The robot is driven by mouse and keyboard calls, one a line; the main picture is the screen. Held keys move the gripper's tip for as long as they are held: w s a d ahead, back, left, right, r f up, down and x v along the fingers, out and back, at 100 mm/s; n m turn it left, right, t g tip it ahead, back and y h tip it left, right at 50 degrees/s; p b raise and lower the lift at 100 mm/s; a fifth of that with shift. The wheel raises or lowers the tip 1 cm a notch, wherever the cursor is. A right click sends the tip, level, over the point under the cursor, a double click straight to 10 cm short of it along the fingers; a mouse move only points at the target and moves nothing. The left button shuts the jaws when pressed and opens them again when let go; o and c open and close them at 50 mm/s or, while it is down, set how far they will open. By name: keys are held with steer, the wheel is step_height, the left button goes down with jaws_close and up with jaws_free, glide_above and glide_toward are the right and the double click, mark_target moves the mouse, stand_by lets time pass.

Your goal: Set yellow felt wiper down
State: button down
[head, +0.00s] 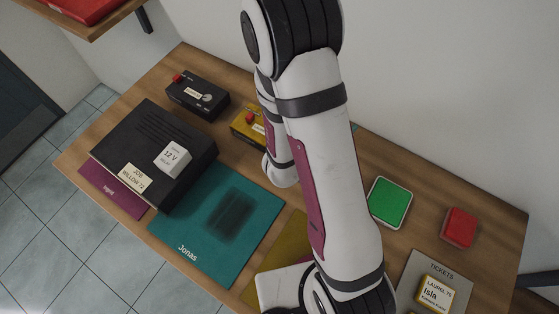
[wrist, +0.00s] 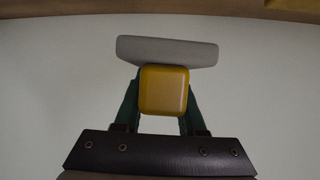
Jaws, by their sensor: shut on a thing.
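The yellow felt wiper (wrist: 164,90) shows in the wrist view as a rounded yellow block with a wide grey felt pad (wrist: 166,50) at its far end. My gripper (wrist: 163,104) is shut on the yellow block, with one dark green finger on each side. The felt pad is clear of the fingers, against a plain pale background. In the head view my arm hides the gripper and the wiper, so I cannot tell their height or what lies under them.
The wooden table holds a black box (head: 145,140) with a white 12 V block (head: 172,158), a teal mat (head: 190,250) with a dark patch, a dark switch box (head: 198,97), a yellow box (head: 243,126), a green pad (head: 390,201), a red block (head: 459,227) and a grey TICKETS board (head: 437,267).

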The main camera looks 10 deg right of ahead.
steer(key=w+a+n+t+y, duration=0.2)
steer(key=a+n, duration=0.1)
steer(key=a, duration=0.6)
steer(key=n+t+y, duration=0.4)
steer(key=n+y, duration=0.4)
glide_above(203, 207)
steer(key=f, duration=0.1)
steer(key=shift+y, duration=0.3)
step_height(203, 207, down, 8)
steer(key=shift+f, duration=0.2)
steer(key=shift+f, duration=0.1)
steer(key=c, duration=0.5)
jaws_free()
